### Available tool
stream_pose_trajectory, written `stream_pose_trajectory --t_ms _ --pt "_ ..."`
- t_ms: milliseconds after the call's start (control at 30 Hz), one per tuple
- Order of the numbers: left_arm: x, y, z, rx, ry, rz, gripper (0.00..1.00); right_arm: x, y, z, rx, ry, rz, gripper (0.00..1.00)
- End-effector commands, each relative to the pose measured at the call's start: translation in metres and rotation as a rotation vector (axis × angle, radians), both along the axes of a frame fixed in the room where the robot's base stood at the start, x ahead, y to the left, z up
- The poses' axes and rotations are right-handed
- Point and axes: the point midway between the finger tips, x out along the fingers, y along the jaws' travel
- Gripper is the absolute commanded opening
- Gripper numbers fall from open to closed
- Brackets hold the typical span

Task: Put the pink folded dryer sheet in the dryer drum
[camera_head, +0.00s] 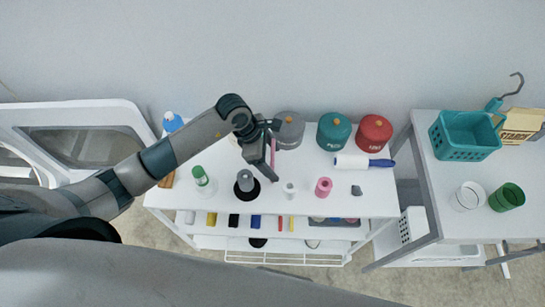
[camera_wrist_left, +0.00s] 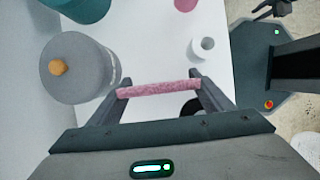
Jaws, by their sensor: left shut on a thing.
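The pink folded dryer sheet (camera_wrist_left: 158,88) is a thin pink strip between the two fingers of my left gripper (camera_wrist_left: 160,86), which is shut on it. In the head view the sheet (camera_head: 273,152) shows as a short pink edge beside my left gripper (camera_head: 272,160), above the white shelf's top. A white machine with a glass panel (camera_head: 85,145), seemingly the dryer, stands at the far left. My arm covers part of it, and the drum's inside is not clearly seen. A dark claw-like part at the top right of the wrist view may be my right gripper; its jaws are unclear.
The white shelf (camera_head: 345,200) carries a grey canister (camera_head: 289,130), a teal canister (camera_head: 333,130), a red canister (camera_head: 374,132), a lint roller (camera_head: 352,162) and several small items. A side table at right holds a teal basket (camera_head: 468,137) and two cups.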

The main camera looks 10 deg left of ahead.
Motion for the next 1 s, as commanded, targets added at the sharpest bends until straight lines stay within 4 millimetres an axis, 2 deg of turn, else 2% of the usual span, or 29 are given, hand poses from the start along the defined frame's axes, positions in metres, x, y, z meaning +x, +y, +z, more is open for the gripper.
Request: stream_pose_trajectory --t_ms 267,300,333,367,833,1000 --pt "0.000 0.000 -0.004 0.001 -0.001 0.000 0.53 0.000 0.000 -0.005 0.000 -0.001 0.000 0.27" --pt "0.000 0.000 -0.002 0.001 -0.001 0.000 0.83 0.000 0.000 -0.003 0.000 -0.001 0.000 0.27" --pt "0.000 0.000 -0.002 0.001 0.000 0.000 0.90 0.000 0.000 -0.003 0.000 -0.001 0.000 0.27" --pt "0.000 0.000 -0.002 0.001 0.000 0.000 0.92 0.000 0.000 -0.003 0.000 -0.001 0.000 0.27" --pt "0.000 0.001 0.002 0.000 -0.001 0.000 0.92 0.000 0.000 -0.001 0.000 0.000 0.001 0.27" --pt "-0.001 0.009 0.017 0.001 -0.003 -0.001 0.92 0.000 0.000 -0.009 0.000 0.000 0.001 0.27"
